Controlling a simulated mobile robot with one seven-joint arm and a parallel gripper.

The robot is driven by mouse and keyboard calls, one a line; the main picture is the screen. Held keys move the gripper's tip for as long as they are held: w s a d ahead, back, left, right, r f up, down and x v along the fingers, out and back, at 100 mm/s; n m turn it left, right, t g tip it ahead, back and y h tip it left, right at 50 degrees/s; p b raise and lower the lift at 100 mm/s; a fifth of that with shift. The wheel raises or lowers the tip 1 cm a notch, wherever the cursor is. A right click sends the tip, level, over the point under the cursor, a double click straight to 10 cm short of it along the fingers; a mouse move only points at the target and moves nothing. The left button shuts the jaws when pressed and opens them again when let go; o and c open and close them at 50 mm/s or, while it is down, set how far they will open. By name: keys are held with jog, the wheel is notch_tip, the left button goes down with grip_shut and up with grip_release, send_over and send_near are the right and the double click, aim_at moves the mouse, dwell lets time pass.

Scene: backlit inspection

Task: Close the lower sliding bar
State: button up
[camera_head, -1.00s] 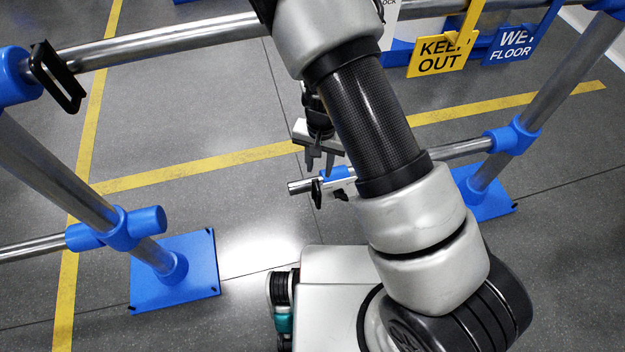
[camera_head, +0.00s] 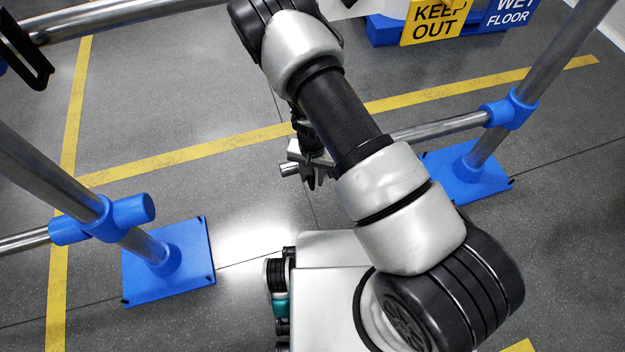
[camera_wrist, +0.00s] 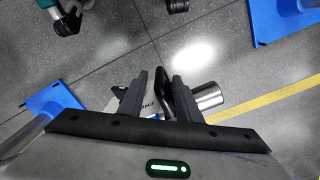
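The lower sliding bar (camera_head: 440,127) is a metal tube running through a blue joint (camera_head: 508,110) on the right post. Its free end (camera_head: 290,169) is well apart from the blue socket (camera_head: 135,208) on the left post. My gripper (camera_head: 311,170) is at the bar's free end, partly hidden by my arm in the head view. In the wrist view my gripper (camera_wrist: 168,78) has its fingers apart, with a black handle (camera_wrist: 180,97) between them. The bar end (camera_wrist: 208,96) shows just right of the fingers. I cannot see firm contact on both sides.
An upper bar (camera_head: 130,14) crosses the top left. Blue feet carry the left (camera_head: 190,265) and right (camera_head: 475,185) posts. A yellow "KEEP OUT" sign (camera_head: 435,22) hangs at the top right. The floor between the feet is open, with yellow lines.

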jog(key=shift+f, duration=0.75)
jog(key=shift+d, duration=0.1)
grip_shut()
